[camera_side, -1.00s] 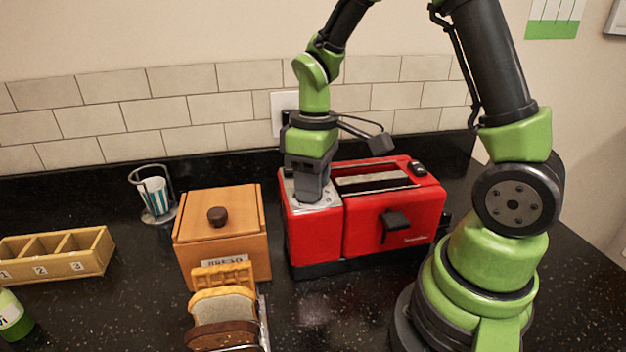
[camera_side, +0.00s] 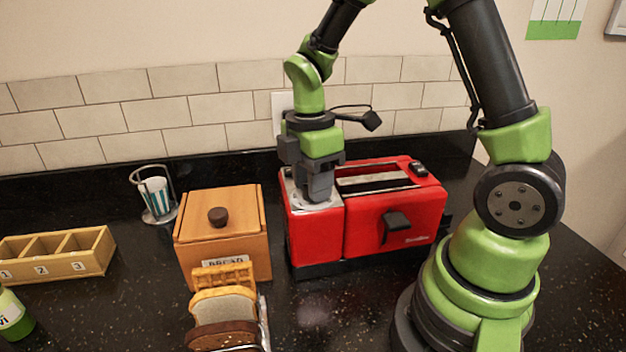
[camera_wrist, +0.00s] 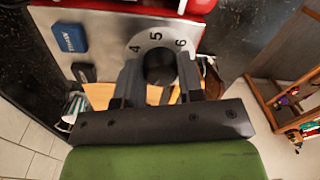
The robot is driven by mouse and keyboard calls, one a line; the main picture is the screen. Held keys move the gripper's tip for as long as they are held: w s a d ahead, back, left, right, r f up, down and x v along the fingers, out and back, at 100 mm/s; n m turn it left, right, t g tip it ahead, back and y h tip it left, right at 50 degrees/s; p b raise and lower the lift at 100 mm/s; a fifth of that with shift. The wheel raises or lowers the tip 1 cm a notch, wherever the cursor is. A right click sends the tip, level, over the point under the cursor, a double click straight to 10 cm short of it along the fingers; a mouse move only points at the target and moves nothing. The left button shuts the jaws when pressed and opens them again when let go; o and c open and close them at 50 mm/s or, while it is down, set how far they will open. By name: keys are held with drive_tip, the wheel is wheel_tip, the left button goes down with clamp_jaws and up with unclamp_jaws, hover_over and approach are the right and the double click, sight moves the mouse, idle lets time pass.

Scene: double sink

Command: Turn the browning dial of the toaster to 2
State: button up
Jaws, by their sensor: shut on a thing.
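The red toaster (camera_side: 365,240) stands on the dark counter, with a bright metal control panel (camera_side: 300,205) on top of its left end. My gripper (camera_side: 313,198) points straight down onto that panel. In the wrist view the black browning dial (camera_wrist: 158,66) sits between the two fingers of my gripper (camera_wrist: 160,78), which is shut on it. The numbers 4, 5 and 6 show around the dial's edge. The other numbers and any pointer mark are hidden or not clear. A blue button (camera_wrist: 70,38) and a dark button (camera_wrist: 83,72) lie beside the dial on the panel.
A wooden bread box (camera_side: 222,245) stands close left of the toaster, with a rack of bread slices (camera_side: 222,308) in front. A striped cup in a holder (camera_side: 156,197) and a numbered wooden tray (camera_side: 75,262) are farther left. The toaster's black lever (camera_side: 397,224) faces front.

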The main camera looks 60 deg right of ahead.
drive_tip(key=shift+n, duration=0.7)
drive_tip(key=o, duration=0.9)
drive_tip(key=r, duration=1)
drive_tip(key=shift+w+d, duration=0.1)
drive_tip(key=shift+w, duration=0.25)
drive_tip(key=s+a+r+m+t, duration=0.1)
drive_tip(key=s+m+t, duration=0.1)
drive_tip(key=s+m, duration=0.2)
drive_tip(key=s+a+r+m+t+y, duration=0.1)
drive_tip(key=s+a+r+m+t, duration=0.1)
drive_tip(key=m, duration=0.6)
drive_tip(key=s+a+r+m+t, duration=0.2)
drive_tip(key=s+m+t, duration=0.2)
drive_tip(key=s+m, duration=0.2)
drive_tip(key=shift+s+a+r+m+y, duration=0.1)
drive_tip(key=shift+a+r+m+y, duration=0.05)
drive_tip(key=shift+a+m+y, duration=0.15)
